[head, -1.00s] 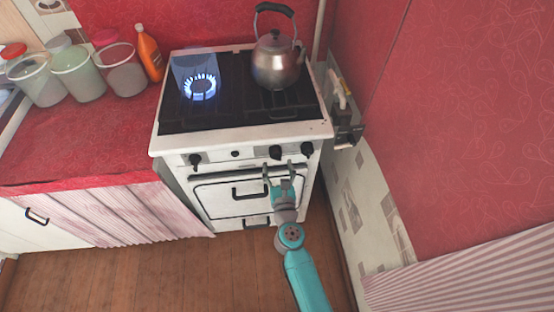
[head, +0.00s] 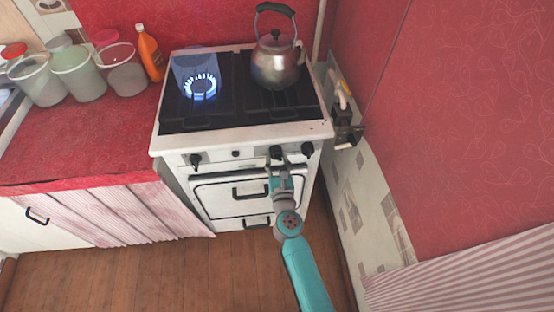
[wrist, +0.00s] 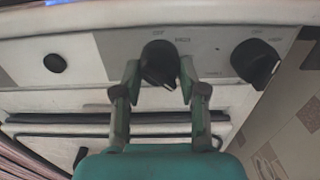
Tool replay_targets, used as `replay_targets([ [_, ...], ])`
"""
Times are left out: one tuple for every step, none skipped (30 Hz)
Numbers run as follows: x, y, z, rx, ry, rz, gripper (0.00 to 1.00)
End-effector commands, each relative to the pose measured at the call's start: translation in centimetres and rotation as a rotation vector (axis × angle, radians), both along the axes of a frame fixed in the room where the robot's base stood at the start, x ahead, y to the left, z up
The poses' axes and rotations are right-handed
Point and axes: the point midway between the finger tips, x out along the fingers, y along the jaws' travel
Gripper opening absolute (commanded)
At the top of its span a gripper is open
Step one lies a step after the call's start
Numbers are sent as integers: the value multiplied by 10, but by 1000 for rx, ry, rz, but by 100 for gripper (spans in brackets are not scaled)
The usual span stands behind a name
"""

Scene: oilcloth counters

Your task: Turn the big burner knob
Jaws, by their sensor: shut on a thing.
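The stove (head: 222,148) has a white front panel with black knobs. The big burner knob I take to be the one between my fingers (wrist: 159,63), right of the panel's middle; it also shows in the head view (head: 276,153). Its pointer end tilts down to the right, with OFF and HIGH marked above it. My gripper (wrist: 158,80) is shut on this knob, one finger on each side. In the head view my gripper (head: 279,168) reaches the panel from below. Another black knob (wrist: 256,62) sits to the right, apart from my fingers.
A lit blue flame (head: 200,87) burns on the left of the stove top. A steel kettle (head: 277,62) stands on the right. A small round black button (wrist: 55,63) and a left knob (head: 195,160) share the panel. The oven door handle (head: 250,191) is below.

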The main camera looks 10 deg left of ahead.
Motion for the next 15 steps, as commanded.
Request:
replay_targets([
  [0, 0, 0, -3, -1, 0, 7],
  [0, 0, 0, -6, -2, 0, 7],
  [0, 0, 0, -12, -3, 0, 7],
  [0, 0, 0, -16, -5, 0, 7],
  [0, 0, 0, -23, -7, 0, 7],
  [0, 0, 0, -36, -10, 0, 7],
  [0, 0, 0, -46, -13, 0, 7],
  [0, 0, 0, -59, -17, 0, 7],
  [0, 0, 0, -78, -22, 0, 7],
  [0, 0, 0, -94, -27, 0, 7],
  [0, 0, 0, -112, -32, 0, 7],
  [0, 0, 0, -139, -40, 0, 7],
  [0, 0, 0, -160, -46, 0, 7],
  [0, 0, 0, -183, -52, 0, 7],
  [0, 0, 0, -215, -62, 0, 7],
])
